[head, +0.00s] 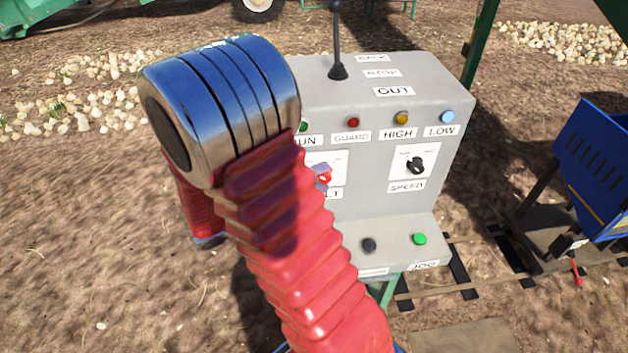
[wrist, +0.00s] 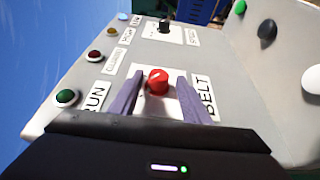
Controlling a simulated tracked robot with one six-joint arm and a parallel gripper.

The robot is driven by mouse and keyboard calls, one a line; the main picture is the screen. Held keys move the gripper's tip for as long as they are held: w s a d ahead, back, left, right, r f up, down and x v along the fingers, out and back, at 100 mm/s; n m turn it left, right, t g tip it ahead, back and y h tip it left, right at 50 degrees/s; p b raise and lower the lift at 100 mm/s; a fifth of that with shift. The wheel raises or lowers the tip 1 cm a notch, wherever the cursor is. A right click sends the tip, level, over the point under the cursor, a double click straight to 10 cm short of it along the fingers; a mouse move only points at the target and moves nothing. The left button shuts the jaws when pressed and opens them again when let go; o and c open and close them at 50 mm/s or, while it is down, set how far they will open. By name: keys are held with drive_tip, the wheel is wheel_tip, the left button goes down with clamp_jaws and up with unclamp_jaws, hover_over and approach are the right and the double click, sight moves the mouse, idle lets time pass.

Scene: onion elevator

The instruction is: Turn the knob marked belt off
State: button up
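The belt knob (wrist: 158,81) is a round red knob with a white mark on a white plate, beside the label BELT (wrist: 204,92). In the head view the knob (head: 325,179) is partly hidden behind my arm and gripper. My gripper (wrist: 160,77) has two purple fingers. They stand apart, one on each side of the knob, with gaps showing between them and it. I cannot tell whether the fingertips reach fully around it in depth. In the head view only a bit of my gripper (head: 320,168) shows at the knob.
The grey control box (head: 380,215) has a black SPEED knob (head: 416,165) right of the belt knob. Coloured lamps sit above. A black button (head: 369,245) and green button (head: 420,239) sit on the lower ledge. A black lever (head: 337,45) rises on top.

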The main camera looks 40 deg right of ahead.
drive_tip(key=shift+a, duration=0.15)
drive_tip(key=v, duration=1.3)
drive_tip(key=shift+a, duration=0.25)
drive_tip(key=shift+w, duration=0.1)
